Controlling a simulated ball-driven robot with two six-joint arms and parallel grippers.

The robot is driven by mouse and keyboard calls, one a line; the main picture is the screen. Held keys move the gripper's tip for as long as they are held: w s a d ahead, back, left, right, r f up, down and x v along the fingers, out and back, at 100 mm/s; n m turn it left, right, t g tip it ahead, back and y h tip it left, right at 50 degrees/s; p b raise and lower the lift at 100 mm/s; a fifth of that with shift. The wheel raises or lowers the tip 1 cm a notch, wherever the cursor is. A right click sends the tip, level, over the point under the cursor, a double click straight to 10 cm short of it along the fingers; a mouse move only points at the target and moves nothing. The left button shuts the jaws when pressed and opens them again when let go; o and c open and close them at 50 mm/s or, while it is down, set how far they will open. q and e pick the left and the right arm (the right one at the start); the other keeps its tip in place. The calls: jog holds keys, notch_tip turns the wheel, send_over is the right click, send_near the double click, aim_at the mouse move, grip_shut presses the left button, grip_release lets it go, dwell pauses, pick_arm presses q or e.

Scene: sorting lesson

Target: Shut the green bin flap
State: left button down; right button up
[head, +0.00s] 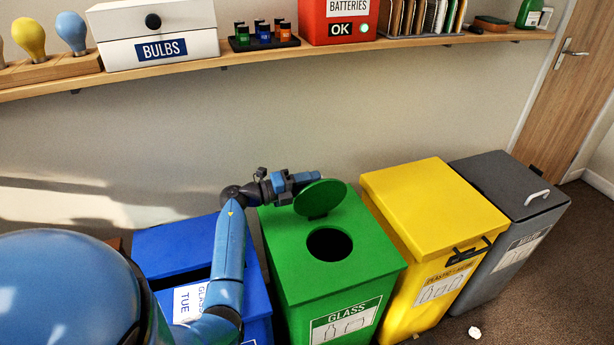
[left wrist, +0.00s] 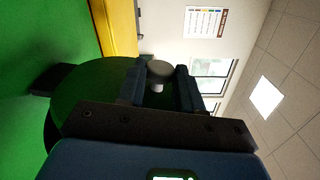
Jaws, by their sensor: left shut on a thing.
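The green bin (head: 285,275) has a GLASS label on its front and a round dark hole (head: 330,244) in its top, which is uncovered. Its round green flap (head: 319,200) stands raised and tilted behind the hole. My left gripper (head: 307,180) is behind the flap, at its upper edge, shut on the flap's knob. In the left wrist view the dark grey knob (left wrist: 160,72) sits between the two fingers, with the dark green flap (left wrist: 95,85) beside them. My right gripper is not in view.
A blue bin (head: 175,245) stands left of the green bin, under my left arm. A yellow bin (head: 430,205) and a grey bin (head: 505,185) stand to the right. A wooden shelf (head: 190,72) with boxes runs along the wall above. A white scrap (head: 474,332) lies on the floor.

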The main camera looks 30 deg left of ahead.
aim_at(316, 198)
pick_arm(q)
jog(key=shift+s+d+m, duration=0.95)
jog(key=shift+d+m, duration=0.15)
jog(key=shift+m, duration=0.1)
jog(key=shift+s+d+f+m, duration=0.25)
jog(key=shift+s+d+m, duration=0.2)
jog(key=shift+d+m, duration=0.15)
jog(key=shift+s+d+f+m, duration=0.2)
jog(key=shift+s+d+m, duration=0.3)
jog(key=shift+m, duration=0.1)
jog(key=c, duration=0.8)
grip_release()
jog(key=shift+o, duration=0.2)
jog(key=shift+a, duration=0.1)
jog(key=v, duration=1)
jog(key=shift+s+a+p, duration=0.25)
jog(key=shift+p, duration=0.2)
